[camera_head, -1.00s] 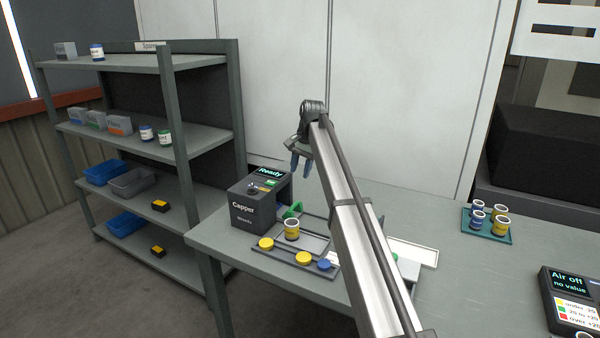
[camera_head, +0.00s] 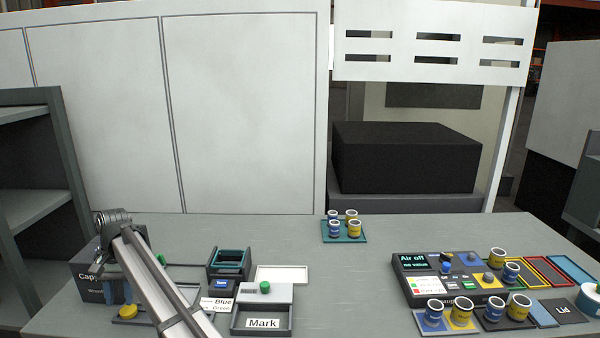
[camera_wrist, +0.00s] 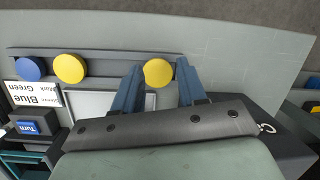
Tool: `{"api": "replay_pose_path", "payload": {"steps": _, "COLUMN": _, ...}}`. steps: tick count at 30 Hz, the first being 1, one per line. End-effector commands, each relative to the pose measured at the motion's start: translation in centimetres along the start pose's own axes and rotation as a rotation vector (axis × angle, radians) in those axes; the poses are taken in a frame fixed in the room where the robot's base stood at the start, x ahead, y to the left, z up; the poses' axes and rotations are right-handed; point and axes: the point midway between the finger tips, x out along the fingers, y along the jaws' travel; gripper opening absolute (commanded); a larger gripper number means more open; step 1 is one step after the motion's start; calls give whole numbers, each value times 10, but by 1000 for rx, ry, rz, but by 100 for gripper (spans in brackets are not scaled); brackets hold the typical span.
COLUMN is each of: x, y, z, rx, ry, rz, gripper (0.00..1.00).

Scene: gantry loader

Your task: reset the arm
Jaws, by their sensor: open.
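My gripper (camera_wrist: 158,88) is open and empty in the wrist view. Its two blue-grey fingers point toward the table's edge, with a yellow cap (camera_wrist: 158,72) showing between them; I cannot tell the height gap. Another yellow cap (camera_wrist: 69,68) and a blue cap (camera_wrist: 29,69) lie to the left on the same rail. In the head view my arm reaches to the left end of the table, and my gripper (camera_head: 118,292) hangs in front of the capper (camera_head: 92,268), partly hiding it. A yellow cap (camera_head: 128,311) shows just below the fingers.
Right of my arm stand a teal-lined fixture (camera_head: 230,262) and the Mark station (camera_head: 262,312) with a green button. A teal tray (camera_head: 358,236) of jars stands at the back. The Air off gauge (camera_head: 440,280) and more jars are at right. The table's middle is clear.

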Motion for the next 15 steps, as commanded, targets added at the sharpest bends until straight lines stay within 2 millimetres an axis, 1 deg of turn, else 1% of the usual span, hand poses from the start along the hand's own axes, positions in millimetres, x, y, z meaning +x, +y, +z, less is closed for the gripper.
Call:
{"api": "replay_pose_path", "payload": {"steps": 1, "x": 24, "y": -1, "z": 29, "rx": -32, "ry": -31, "rz": 18, "gripper": 41}}
{"api": "replay_pose_path", "payload": {"steps": 2, "x": 36, "y": -2, "z": 43, "rx": -50, "ry": -50, "rz": 29, "gripper": 41}}
{"api": "replay_pose_path", "payload": {"steps": 3, "x": 53, "y": -3, "z": 61, "rx": -74, "ry": -75, "rz": 44, "gripper": 41}}
{"api": "replay_pose_path", "payload": {"steps": 5, "x": 79, "y": -2, "z": 87, "rx": -109, "ry": -110, "rz": 66, "gripper": 41}}
{"api": "replay_pose_path", "payload": {"steps": 6, "x": 98, "y": 0, "z": 104, "rx": -129, "ry": -134, "rz": 81, "gripper": 41}}
{"api": "replay_pose_path", "payload": {"steps": 8, "x": 126, "y": 5, "z": 127, "rx": -156, "ry": -164, "rz": 102, "gripper": 41}}
{"api": "replay_pose_path", "payload": {"steps": 9, "x": 145, "y": 10, "z": 138, "rx": -168, "ry": -180, "rz": 113, "gripper": 41}}
{"api": "replay_pose_path", "payload": {"steps": 11, "x": 170, "y": 18, "z": 149, "rx": -176, "ry": -196, "rz": 125, "gripper": 41}}
{"api": "replay_pose_path", "payload": {"steps": 12, "x": 186, "y": 24, "z": 154, "rx": -177, "ry": -202, "rz": 129, "gripper": 41}}
{"api": "replay_pose_path", "payload": {"steps": 14, "x": 209, "y": 35, "z": 158, "rx": -173, "ry": -208, "rz": 134, "gripper": 41}}
{"api": "replay_pose_path", "payload": {"steps": 15, "x": 224, "y": 42, "z": 160, "rx": -168, "ry": -210, "rz": 136, "gripper": 41}}
